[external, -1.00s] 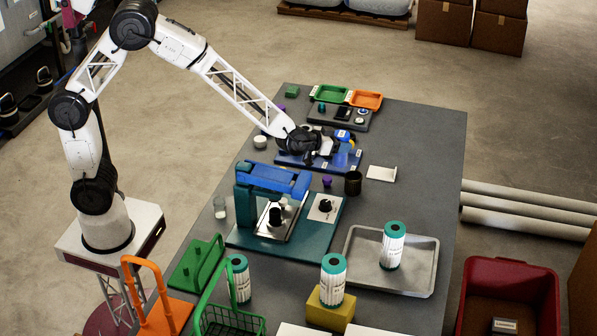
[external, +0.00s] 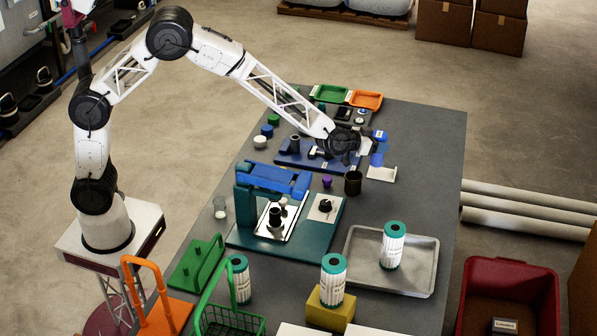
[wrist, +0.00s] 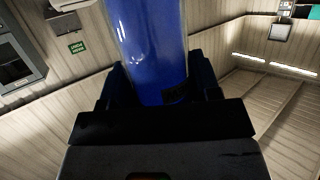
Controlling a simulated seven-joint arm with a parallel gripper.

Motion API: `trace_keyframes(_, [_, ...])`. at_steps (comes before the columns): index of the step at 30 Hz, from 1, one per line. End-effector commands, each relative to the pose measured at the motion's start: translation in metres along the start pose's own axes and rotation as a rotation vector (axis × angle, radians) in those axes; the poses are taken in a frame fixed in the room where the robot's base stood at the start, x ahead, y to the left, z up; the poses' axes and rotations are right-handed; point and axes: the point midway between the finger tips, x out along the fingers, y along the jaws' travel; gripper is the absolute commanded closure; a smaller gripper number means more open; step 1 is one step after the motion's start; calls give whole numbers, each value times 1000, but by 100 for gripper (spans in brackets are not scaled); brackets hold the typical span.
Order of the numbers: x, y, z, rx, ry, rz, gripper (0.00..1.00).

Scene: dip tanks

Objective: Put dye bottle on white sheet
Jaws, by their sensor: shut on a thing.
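My gripper (external: 366,147) is shut on the dye bottle (external: 377,160), a clear cylinder with blue liquid and a blue cap. The bottle is upright in the external view. In the wrist view the dye bottle (wrist: 152,45) stands between the dark fingers, its lower end hidden. The small white sheet (external: 382,174) lies on the grey table, just below the bottle in the picture. The bottle overlaps the sheet's far edge in the external view. I cannot tell whether it touches the sheet or hangs above it.
A dark cup (external: 353,183) stands just left of the sheet. A blue base (external: 290,155) with black fittings lies behind and left. A teal stand (external: 244,215) with a blue arm is nearer. A grey tray (external: 360,265) holds a white cartridge. The table right of the sheet is clear.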

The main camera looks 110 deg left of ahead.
Motion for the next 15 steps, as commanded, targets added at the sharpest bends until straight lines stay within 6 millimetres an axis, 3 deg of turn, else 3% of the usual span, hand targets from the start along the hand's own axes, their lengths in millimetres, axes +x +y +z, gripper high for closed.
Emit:
trace_keyframes(6, [19,5,-5,1,1,0,74])
trace_keyframes(15, [23,6,-6,1,1,0,74])
